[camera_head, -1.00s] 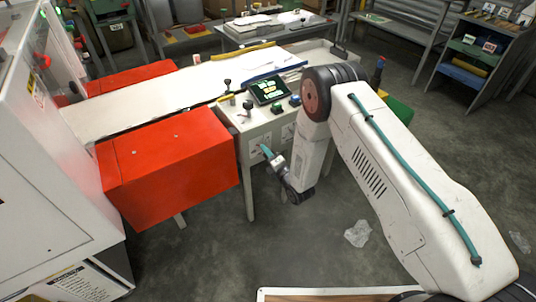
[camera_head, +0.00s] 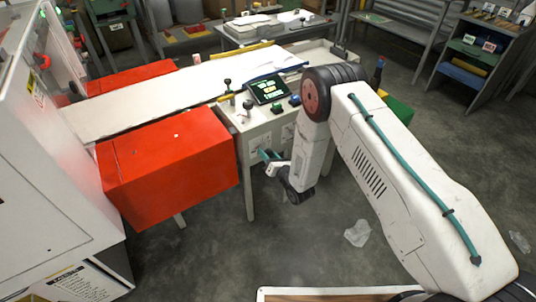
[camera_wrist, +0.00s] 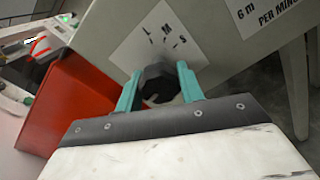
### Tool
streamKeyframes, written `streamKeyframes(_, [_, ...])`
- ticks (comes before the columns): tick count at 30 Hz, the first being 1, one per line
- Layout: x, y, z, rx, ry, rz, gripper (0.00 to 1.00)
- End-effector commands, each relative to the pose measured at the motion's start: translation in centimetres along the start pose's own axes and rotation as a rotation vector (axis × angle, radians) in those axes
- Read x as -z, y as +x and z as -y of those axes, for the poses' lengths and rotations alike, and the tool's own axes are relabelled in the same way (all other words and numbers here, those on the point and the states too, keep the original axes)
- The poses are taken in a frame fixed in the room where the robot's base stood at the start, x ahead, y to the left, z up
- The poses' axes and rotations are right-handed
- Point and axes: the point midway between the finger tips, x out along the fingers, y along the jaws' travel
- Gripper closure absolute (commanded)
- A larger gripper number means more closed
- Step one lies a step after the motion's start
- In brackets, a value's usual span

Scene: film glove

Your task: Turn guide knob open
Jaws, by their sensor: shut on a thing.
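A black knob (camera_wrist: 160,84) stands on the grey face of the machine cabinet (camera_wrist: 110,35), on a white label (camera_wrist: 178,42) with partly covered letters, in the wrist view. My gripper (camera_wrist: 158,71) has its two teal fingers shut on the knob, one on each side. In the head view my gripper (camera_head: 268,156) is at the front of the cabinet (camera_head: 247,146), below the control panel. The knob is hidden there by the gripper and arm.
A red box-shaped guard (camera_head: 170,165) juts out left of the gripper; it also shows in the wrist view (camera_wrist: 68,105). A small screen (camera_head: 268,89) and green and blue buttons sit on the cabinet top. Crumpled plastic (camera_head: 358,233) lies on the open floor.

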Motion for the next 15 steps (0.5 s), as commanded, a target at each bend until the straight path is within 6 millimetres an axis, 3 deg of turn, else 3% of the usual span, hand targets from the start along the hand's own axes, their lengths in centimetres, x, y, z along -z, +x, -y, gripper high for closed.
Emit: streamKeyframes(15, [0.07, -0.12, 0.22, 0.005, -0.050, -0.002, 0.85])
